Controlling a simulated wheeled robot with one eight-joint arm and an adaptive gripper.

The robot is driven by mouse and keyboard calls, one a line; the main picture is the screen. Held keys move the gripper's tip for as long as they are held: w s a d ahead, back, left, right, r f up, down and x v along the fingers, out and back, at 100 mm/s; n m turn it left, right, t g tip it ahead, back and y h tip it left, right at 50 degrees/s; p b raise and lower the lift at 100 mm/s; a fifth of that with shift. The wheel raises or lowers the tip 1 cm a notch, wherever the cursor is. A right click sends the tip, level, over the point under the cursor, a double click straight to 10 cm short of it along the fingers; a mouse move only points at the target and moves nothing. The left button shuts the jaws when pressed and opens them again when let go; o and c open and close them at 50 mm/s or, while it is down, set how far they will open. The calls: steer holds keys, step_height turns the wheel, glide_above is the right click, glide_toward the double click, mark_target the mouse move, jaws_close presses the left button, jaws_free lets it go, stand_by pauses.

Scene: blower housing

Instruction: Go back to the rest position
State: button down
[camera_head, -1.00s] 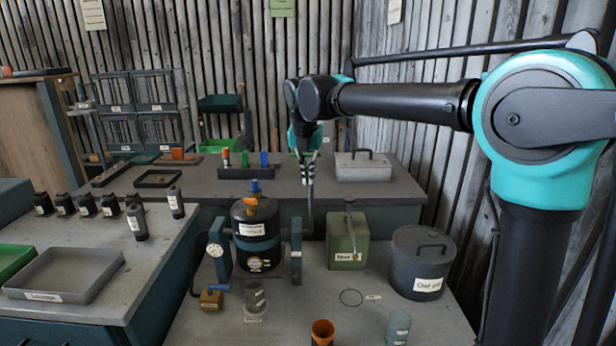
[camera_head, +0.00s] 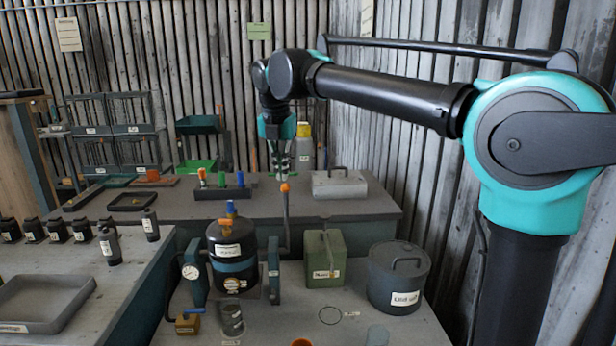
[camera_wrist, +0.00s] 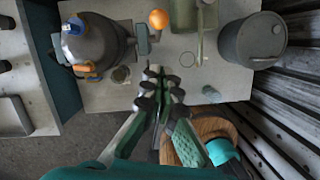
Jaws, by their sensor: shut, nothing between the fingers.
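My gripper (camera_head: 280,163) hangs from my raised arm in the head view, fingers pointing down.
A black tank (camera_head: 233,262) with a gauge stands on the front bench (camera_head: 350,330). A green box (camera_head: 324,262) and a dark lidded drum (camera_head: 397,277) stand to its right. A light grey box (camera_head: 339,184) is on the back bench. A corrugated wall is at the right.

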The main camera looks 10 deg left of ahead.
steer(key=d+f+m, duration=0.9)
steer(key=d, duration=0.2)
steer(key=d+f+m, duration=0.8)
steer(key=d+f, duration=0.1)
steer(key=d, duration=0.3)
steer(key=s+d+f+m+t, duration=0.1)
steer(key=s+d+f+m, duration=1.4)
steer(key=d+f+m, duration=0.1)
steer(key=shift+s+d+f+m+t, duration=0.25)
steer(key=shift+f+m, duration=0.55)
steer(key=shift+m, duration=0.4)
steer(key=shift+w+a, duration=0.1)
steer(key=shift+w, duration=0.05)
